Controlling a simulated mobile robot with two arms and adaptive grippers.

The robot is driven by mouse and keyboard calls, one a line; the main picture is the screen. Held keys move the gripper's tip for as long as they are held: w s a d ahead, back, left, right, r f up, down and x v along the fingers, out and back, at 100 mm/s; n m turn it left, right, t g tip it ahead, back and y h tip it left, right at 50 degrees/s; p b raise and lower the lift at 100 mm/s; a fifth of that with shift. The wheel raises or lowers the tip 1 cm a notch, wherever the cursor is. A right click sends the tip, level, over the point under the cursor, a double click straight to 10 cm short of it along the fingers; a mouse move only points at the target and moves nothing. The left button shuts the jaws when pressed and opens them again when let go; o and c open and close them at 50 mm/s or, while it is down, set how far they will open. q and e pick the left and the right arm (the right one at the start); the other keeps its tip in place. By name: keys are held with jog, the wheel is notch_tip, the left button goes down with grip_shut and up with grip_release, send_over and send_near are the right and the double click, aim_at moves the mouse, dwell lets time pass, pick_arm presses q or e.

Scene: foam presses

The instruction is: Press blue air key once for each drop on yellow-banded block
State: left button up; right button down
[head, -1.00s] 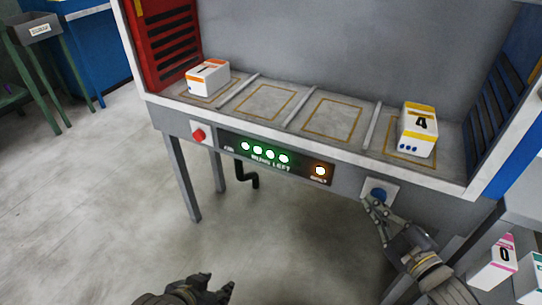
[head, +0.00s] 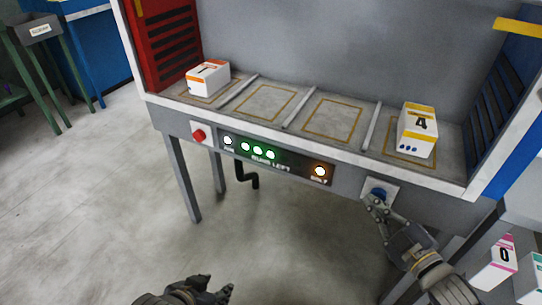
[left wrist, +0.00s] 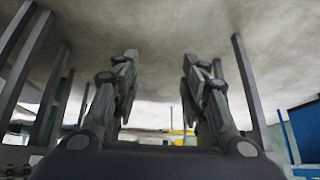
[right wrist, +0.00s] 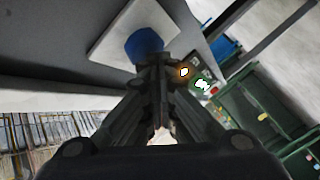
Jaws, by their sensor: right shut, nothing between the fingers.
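The yellow-banded block (head: 418,128) stands in the rightmost marked bay of the press shelf. It shows a 4 and a row of what look like three blue drops low on its front. The blue air key (head: 379,191) sits on a pale plate on the front rail below. My right gripper (head: 374,202) is shut and empty with its tips at the key. In the right wrist view the tips cover the near side of the blue key (right wrist: 145,45); how deep it is pressed I cannot tell. My left gripper (head: 222,285) is open and empty over the floor; it also shows in the left wrist view (left wrist: 158,65).
An orange-banded block (head: 208,78) stands in the leftmost bay; the two middle bays are empty. A red key (head: 198,135) is on the left rail. The lamp panel (head: 300,173) shows a white lamp, three green lamps and an orange one. Numbered blocks (head: 496,262) lie lower right.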

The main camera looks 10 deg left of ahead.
jog(key=shift+w, duration=0.1)
dwell(0.5)
pick_arm(q)
jog(key=shift+s+a+f+g, duration=0.15)
jog(key=shift+s+f+g, duration=0.1)
jog(key=shift+s, duration=0.25)
jog(key=shift+s+a+f+g, duration=0.15)
jog(key=shift+s+g, duration=0.15)
jog(key=shift+s, duration=0.2)
jog(key=shift+s+a+f+g, duration=0.15)
jog(key=shift+s+f+g, duration=0.1)
jog(key=shift+s, duration=0.25)
pick_arm(e)
jog(key=shift+w+d+r, duration=0.15)
jog(key=shift+w+d, duration=0.05)
jog(key=shift+w, duration=0.15)
pick_arm(q)
jog(key=shift+r, duration=0.1)
jog(key=shift+p, duration=0.35)
